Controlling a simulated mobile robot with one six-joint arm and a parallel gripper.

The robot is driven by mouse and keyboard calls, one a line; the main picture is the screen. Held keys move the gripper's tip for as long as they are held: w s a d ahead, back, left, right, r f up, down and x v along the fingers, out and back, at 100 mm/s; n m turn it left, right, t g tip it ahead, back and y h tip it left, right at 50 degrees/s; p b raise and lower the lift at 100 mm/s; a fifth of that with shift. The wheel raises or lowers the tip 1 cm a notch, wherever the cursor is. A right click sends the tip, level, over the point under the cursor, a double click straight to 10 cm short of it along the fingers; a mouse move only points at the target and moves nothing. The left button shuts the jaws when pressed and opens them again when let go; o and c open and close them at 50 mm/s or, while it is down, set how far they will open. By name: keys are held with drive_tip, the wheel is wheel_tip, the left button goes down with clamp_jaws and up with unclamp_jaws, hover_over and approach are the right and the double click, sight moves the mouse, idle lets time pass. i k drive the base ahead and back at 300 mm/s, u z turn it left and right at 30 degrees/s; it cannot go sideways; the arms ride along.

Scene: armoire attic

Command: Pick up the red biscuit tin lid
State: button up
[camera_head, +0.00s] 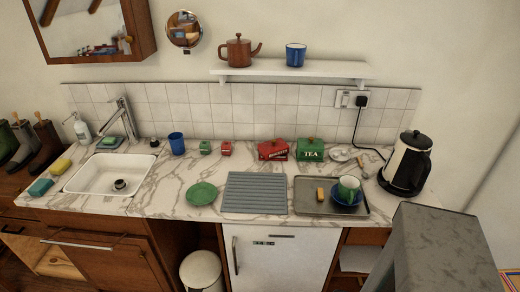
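The red biscuit tin (279,153) stands at the back of the marble worktop, close to the tiled wall, with pale lettering on its front. Its red lid (272,143) appears to be on top, with a small knob; at this size I cannot tell how well it is seated. A green tin marked TEA (311,154) stands just to its right, with its own knobbed lid. My gripper is not in view.
A ribbed grey mat (255,193) lies in front of the tins. A kettle (406,163) stands far right. A shelf (290,72) hangs above. Small red and green items stand left.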

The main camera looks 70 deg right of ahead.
sight(271, 148)
drive_tip(key=u, duration=0.75)
drive_tip(key=k, duration=0.9)
drive_tip(key=z, duration=0.95)
drive_tip(key=i, duration=1)
drive_tip(key=u, duration=0.05)
